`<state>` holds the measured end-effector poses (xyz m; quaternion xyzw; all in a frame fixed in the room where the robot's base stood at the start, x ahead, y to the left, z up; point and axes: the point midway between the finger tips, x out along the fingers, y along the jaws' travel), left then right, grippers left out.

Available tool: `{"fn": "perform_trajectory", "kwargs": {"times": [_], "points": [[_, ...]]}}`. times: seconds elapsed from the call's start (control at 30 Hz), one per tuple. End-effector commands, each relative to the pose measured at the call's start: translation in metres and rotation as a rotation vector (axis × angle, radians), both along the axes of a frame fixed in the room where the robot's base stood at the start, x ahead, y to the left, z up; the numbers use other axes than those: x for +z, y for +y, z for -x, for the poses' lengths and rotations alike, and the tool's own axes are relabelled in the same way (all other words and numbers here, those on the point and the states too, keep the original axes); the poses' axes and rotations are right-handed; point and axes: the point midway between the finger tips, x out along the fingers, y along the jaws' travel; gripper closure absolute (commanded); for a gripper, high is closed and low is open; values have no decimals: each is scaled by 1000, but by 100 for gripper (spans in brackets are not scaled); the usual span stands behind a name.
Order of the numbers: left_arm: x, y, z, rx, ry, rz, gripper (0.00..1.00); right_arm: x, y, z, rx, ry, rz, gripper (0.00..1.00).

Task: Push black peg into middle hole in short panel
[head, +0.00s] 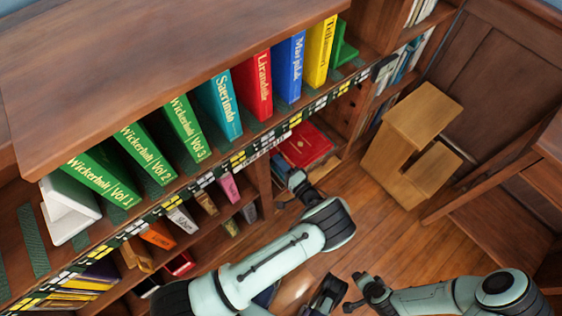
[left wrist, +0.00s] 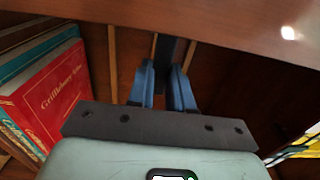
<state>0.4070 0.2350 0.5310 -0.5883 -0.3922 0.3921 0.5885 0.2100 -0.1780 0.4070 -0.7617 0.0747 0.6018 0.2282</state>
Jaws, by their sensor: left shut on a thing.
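My left gripper (head: 297,183) reaches into the lower part of the bookcase, in front of the red book. In the left wrist view its two blue fingers (left wrist: 166,88) are shut on a dark, narrow thing, which looks like the black peg (left wrist: 170,50). The peg cannot be made out in the head view. A short wood panel (head: 352,104) with small dark marks like holes stands right of the red book, beyond the gripper. The peg is not seen in a hole. My right gripper (head: 362,291) is low over the floor, its opening unclear.
A red book (head: 305,145) lies on the lower shelf; it also shows in the left wrist view (left wrist: 48,103). Upright coloured books (head: 252,88) line the shelf above. A wooden step stool (head: 424,118) stands at right. The floor (head: 375,225) between is clear.

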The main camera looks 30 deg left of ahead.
Motion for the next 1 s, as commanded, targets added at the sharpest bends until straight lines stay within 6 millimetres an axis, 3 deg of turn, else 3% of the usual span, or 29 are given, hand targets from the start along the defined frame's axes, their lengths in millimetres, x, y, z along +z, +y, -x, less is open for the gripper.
{"fn": "perform_trajectory", "kwargs": {"times": [1.0], "points": [[0,10,24,0,1,0,100,21,0,0,0,-7,0,57]]}}
